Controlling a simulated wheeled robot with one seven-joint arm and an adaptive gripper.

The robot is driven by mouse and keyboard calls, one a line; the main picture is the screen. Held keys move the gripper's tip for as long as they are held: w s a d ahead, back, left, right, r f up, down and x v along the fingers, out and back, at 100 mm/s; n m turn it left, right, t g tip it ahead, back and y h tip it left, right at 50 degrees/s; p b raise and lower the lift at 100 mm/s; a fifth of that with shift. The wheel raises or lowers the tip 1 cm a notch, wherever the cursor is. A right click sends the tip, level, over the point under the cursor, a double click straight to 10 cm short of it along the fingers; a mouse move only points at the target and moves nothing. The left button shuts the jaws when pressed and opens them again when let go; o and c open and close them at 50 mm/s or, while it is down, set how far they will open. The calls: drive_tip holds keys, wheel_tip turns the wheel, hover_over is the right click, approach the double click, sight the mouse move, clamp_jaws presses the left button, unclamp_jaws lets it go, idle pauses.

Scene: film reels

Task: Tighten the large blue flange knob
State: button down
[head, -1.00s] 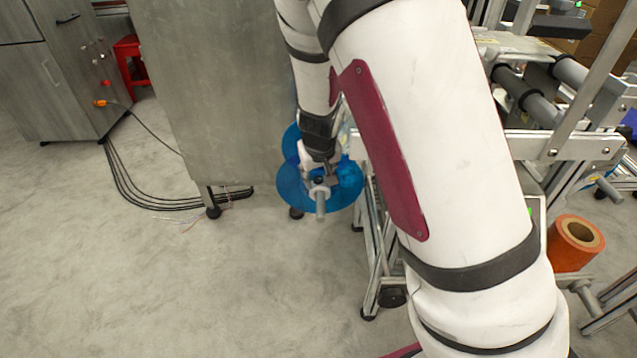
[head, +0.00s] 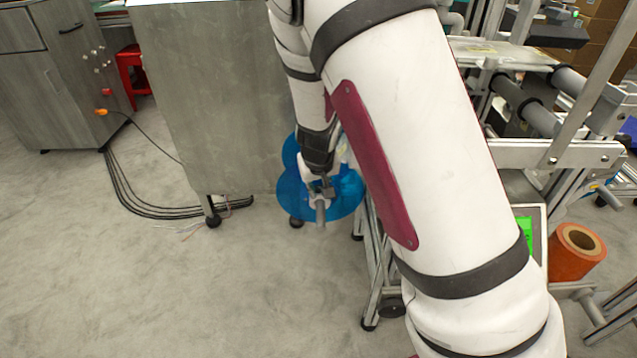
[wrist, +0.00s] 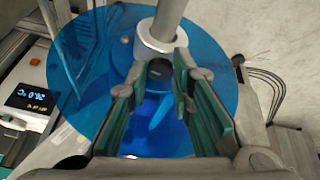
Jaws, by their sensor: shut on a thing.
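The large blue flange (head: 291,201) is a translucent disc on a grey shaft (head: 320,213), low beside the grey cabinet. It fills much of the wrist view (wrist: 215,75), with the shaft and a pale collar (wrist: 160,38) at its middle. A small dark knob (wrist: 157,66) sits just below the collar. My gripper (head: 322,184) is at the flange's hub. In the wrist view my gripper's (wrist: 160,78) teal-padded fingers stand on both sides of the dark knob and are closed on it. The exact contact is partly hidden by the fingertips.
The grey cabinet (head: 215,90) stands to the left of the flange. A metal machine frame (head: 560,153) with rollers is at right, with an orange roll (head: 570,262). Black cables (head: 135,185) lie on the floor. Open floor (head: 150,290) is at front left.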

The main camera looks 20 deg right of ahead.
drive_tip(key=shift+m+p, duration=0.5)
drive_tip(key=shift+p, duration=0.3)
drive_tip(key=c, duration=1.4)
unclamp_jaws()
drive_tip(key=shift+a, duration=0.1)
drive_tip(key=shift+a+v, duration=0.1)
drive_tip(key=shift+v, duration=2.9)
drive_tip(key=shift+a+v, duration=0.15)
drive_tip(key=shift+v, duration=2.8)
